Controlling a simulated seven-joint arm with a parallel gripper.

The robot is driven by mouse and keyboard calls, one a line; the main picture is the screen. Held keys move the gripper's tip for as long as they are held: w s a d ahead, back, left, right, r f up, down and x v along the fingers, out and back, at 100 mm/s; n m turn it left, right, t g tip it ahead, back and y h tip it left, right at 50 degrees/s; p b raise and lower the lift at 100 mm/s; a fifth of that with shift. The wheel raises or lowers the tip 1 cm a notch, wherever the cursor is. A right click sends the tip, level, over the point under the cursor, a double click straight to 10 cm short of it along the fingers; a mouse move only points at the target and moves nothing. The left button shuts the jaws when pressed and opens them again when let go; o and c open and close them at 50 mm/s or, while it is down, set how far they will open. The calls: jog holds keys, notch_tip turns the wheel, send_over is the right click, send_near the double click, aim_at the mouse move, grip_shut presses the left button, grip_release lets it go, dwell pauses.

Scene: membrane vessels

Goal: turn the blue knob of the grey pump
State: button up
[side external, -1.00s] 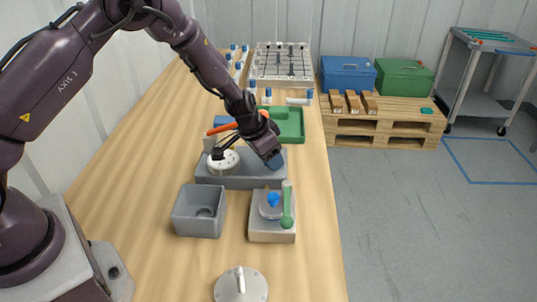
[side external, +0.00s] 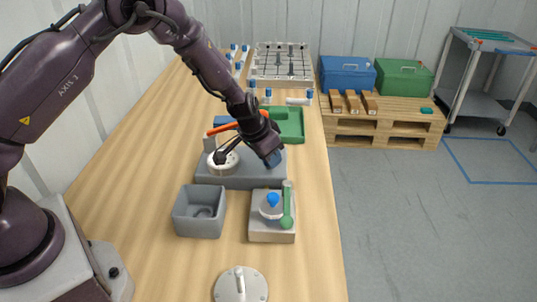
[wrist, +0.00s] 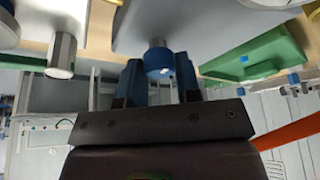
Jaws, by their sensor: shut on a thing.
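The grey pump (side external: 240,181) is a long grey block in the middle of the bench, with a white round part (side external: 223,162) on its left. My gripper (side external: 272,160) is at the pump's right end. In the wrist view, the blue knob (wrist: 158,62) sits on a short grey shaft between the two blue fingers of my gripper (wrist: 160,82). The gripper is shut on the knob. In the side view my fingers mostly hide the knob.
A small block with a blue-topped part (side external: 272,200) and a green lever (side external: 287,205) stands in front of the pump. An open grey bin (side external: 199,226) is to its left. A round lid (side external: 240,286) lies nearer. A green tray (side external: 291,124) is behind.

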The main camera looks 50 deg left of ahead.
jog(key=n+y, duration=0.1)
jog(key=n, duration=0.2)
jog(key=shift+d+y, duration=0.15)
jog(key=shift+y, duration=0.15)
jog(key=n, duration=0.2)
jog(key=n+g+y, duration=0.1)
jog(key=n, duration=0.2)
jog(key=shift+y, duration=0.3)
jog(key=n+g+y, duration=0.1)
jog(key=n, duration=0.3)
jog(key=shift+w+n+g+y, duration=0.1)
jog(key=shift+n+g+y, duration=0.45)
jog(key=shift+n, duration=1.65)
jog(key=shift+g+h, duration=0.25)
jog(key=shift+g, duration=0.1)
jog(key=o, duration=0.9)
jog(key=v, duration=1.3)
